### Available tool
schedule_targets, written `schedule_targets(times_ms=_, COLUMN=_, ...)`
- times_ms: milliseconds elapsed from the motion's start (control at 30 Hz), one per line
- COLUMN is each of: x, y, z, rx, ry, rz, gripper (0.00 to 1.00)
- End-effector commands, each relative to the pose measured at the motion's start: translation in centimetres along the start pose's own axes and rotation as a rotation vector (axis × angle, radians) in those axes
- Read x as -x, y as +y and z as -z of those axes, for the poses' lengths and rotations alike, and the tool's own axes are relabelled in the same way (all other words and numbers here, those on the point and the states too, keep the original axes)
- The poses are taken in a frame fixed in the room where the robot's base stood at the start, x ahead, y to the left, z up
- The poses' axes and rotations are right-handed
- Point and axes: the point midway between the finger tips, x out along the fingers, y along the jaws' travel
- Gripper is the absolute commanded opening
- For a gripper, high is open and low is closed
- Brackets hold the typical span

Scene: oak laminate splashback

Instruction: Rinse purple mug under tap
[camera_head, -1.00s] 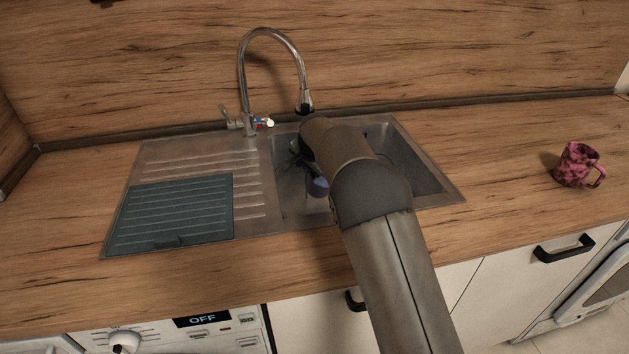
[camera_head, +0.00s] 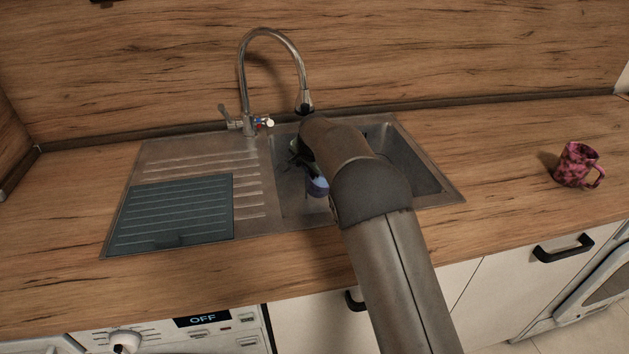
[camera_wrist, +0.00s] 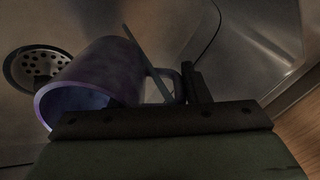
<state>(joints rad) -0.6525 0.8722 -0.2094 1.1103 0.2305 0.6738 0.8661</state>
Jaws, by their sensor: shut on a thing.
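The purple mug (camera_wrist: 98,78) is in the wrist view, tilted, with its open mouth toward the lower left. My gripper (camera_wrist: 165,85) is shut on it at the handle side. In the head view only a bluish part of the mug (camera_head: 317,187) shows beside my arm, inside the sink basin (camera_head: 415,165); my arm hides the rest. The tap (camera_head: 272,32) arches from behind the sink, and its spout end (camera_head: 304,103) is above and behind my wrist. No water stream is visible.
The drain strainer (camera_wrist: 38,68) lies on the basin floor beside the mug. A ribbed drainboard with a dark teal mat (camera_head: 172,213) is left of the basin. A pink and dark patterned mug (camera_head: 577,165) stands on the counter at right. The counter between is clear.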

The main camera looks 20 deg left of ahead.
Motion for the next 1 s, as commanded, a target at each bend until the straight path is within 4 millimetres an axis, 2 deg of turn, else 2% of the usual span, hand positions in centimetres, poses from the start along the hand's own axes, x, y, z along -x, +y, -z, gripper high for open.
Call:
schedule_targets(times_ms=333, x=0.2, y=0.3, z=-0.1, rx=0.0, ry=0.001, rz=0.002, gripper=0.0)
schedule_targets(times_ms=1000, x=2.6, y=4.0, z=-2.6, rx=0.0, ry=0.001, rz=0.003, gripper=0.0)
